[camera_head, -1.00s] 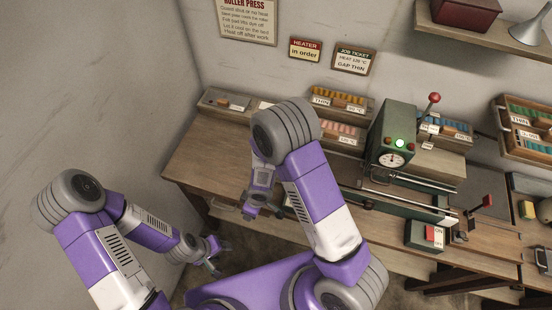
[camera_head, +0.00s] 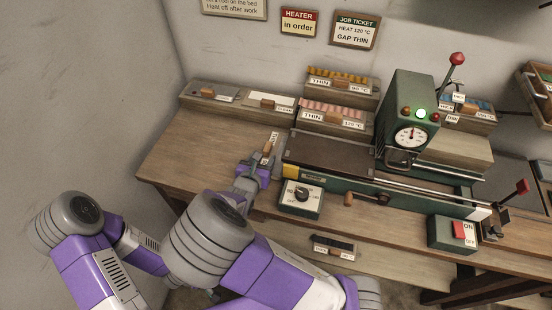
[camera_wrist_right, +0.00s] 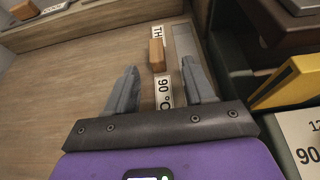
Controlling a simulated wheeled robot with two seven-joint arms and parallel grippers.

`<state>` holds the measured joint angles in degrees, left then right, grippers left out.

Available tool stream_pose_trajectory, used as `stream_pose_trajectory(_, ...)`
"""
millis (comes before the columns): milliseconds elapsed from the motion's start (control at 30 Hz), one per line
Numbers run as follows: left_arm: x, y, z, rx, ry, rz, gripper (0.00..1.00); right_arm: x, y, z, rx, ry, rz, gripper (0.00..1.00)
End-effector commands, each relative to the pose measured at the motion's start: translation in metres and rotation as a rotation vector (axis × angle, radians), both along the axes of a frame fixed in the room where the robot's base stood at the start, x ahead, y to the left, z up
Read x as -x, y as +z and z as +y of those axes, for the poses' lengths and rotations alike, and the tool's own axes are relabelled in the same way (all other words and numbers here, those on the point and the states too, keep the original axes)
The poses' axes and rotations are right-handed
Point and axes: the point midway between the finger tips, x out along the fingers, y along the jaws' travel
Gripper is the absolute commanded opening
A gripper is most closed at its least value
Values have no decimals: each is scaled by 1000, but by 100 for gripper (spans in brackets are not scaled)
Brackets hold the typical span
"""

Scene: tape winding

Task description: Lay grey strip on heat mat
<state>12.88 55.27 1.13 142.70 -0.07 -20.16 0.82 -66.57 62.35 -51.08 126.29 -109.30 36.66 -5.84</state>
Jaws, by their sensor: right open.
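A thin grey strip (camera_wrist_right: 184,42) lies on the wooden bench in the right wrist view, beside a wooden block (camera_wrist_right: 157,55) and a label reading 90 °C. In the head view this small group, with its wooden block (camera_head: 267,146), lies just left of the press. My right gripper (camera_head: 258,165) is open and empty. Its fingers (camera_wrist_right: 160,85) point at the strip and label from the near side, apart from the block. The dark brown flat bed (camera_head: 325,158), seemingly the heat mat, is bare, right of the gripper. My left gripper is hidden behind my arms.
The green press (camera_head: 408,110) with red-knobbed lever and rollers stands right of the bed. A dial box (camera_head: 300,198) sits at its front. Trays of orange and pink pieces (camera_head: 335,112) line the back. The bench's left part (camera_head: 195,150) is clear.

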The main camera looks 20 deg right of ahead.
Motion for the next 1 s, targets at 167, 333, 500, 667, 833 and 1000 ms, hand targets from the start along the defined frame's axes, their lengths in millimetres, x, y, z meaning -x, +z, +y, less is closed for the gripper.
stream_pose_trajectory(167,0,-8,0,0,0,0,53,-15,-9,-10,6,1,-2,53)
stream_pose_trajectory(333,0,-18,0,0,0,0,53,-33,-21,-18,6,1,-1,53)
stream_pose_trajectory(500,0,-26,0,0,0,0,53,-52,-30,-29,5,-1,-1,53)
stream_pose_trajectory(667,0,-27,0,0,0,0,53,-58,-31,-32,1,0,0,53)
stream_pose_trajectory(833,0,-27,0,0,0,0,53,-57,-31,-32,1,0,0,53)
stream_pose_trajectory(1000,0,-27,0,0,0,0,53,-57,-31,-32,0,0,0,27)
